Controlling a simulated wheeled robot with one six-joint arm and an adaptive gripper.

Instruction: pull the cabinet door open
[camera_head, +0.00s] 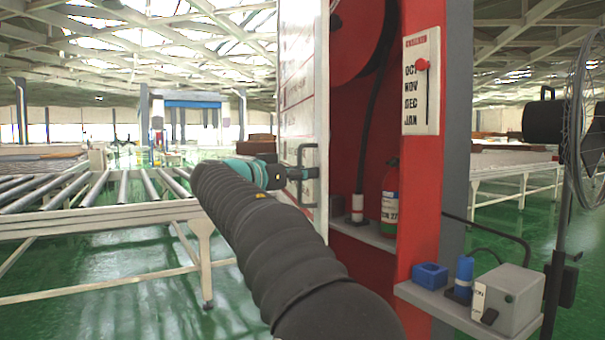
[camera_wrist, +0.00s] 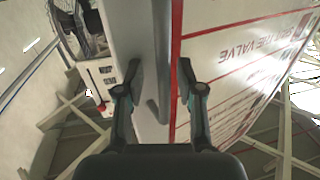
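The white cabinet door (camera_head: 304,95) with red lettering stands swung open at the left side of the red cabinet (camera_head: 424,190), whose inside is exposed. A grey bar handle (camera_head: 316,160) is on the door. My gripper (camera_head: 300,173) is at the handle, partly hidden by my dark sleeved arm. In the wrist view, the handle (camera_wrist: 161,60) runs between the two fingers of my gripper (camera_wrist: 160,78). The fingers are apart, with a visible gap on each side of the bar. The door's lettered face (camera_wrist: 235,70) fills the right of that view.
A shelf (camera_head: 440,308) with a grey box (camera_head: 512,298) juts out at lower right, near a fan (camera_head: 590,120). A roller conveyor (camera_head: 110,212) stands at left. Green floor shows between conveyor and cabinet.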

